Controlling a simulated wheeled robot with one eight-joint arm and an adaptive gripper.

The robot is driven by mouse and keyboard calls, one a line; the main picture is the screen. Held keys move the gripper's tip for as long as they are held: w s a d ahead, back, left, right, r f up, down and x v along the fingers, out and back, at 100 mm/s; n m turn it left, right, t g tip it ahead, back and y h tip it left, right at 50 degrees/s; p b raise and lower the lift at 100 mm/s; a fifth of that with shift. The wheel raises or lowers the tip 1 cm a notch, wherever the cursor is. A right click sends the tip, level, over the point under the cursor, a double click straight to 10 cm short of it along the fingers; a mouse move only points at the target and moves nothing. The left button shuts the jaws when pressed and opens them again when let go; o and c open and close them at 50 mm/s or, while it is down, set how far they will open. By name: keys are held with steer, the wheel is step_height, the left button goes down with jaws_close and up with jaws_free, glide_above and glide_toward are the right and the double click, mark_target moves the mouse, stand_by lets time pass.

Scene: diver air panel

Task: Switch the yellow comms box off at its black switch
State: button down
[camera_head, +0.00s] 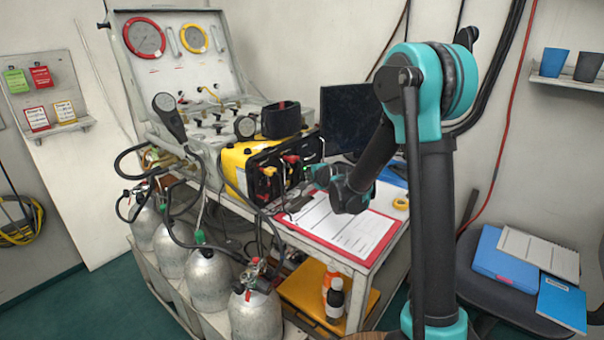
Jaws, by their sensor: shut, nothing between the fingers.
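The yellow comms box (236,163) stands on the table in front of the open air panel case. Its dark front face carries red and yellow connectors and cables. I cannot make out the black switch on that face at this size. My arm reaches in from the right, and its far end, with my gripper (304,184), is at the right end of the box's front. The gripper is small, dark and partly hidden by my wrist. It is shut and empty. I cannot tell whether it touches the box.
The air panel case (190,85) stands open behind the box. A red clipboard (347,232) lies on the table to the right, with a dark monitor (350,112) behind. Several gas cylinders (207,280) with hoses stand in front. Bottles (335,299) sit on a lower shelf.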

stand_by(0.5)
steer(key=shift+w+a, duration=0.25)
steer(key=shift+a, duration=0.1)
steer(key=shift+w+a+r, duration=0.1)
steer(key=shift+w+a, duration=0.05)
steer(key=shift+a, duration=0.1)
stand_by(0.6)
steer(key=shift+d, duration=0.1)
steer(key=shift+s+d, duration=0.4)
steer(key=shift+d, duration=0.15)
stand_by(0.3)
steer(key=shift+s+d+f, duration=0.2)
steer(key=shift+s+d, duration=0.5)
steer(key=shift+d, duration=0.35)
steer(key=shift+s+d+f, duration=0.2)
steer(key=shift+s+d, duration=0.45)
steer(key=shift+d, duration=0.35)
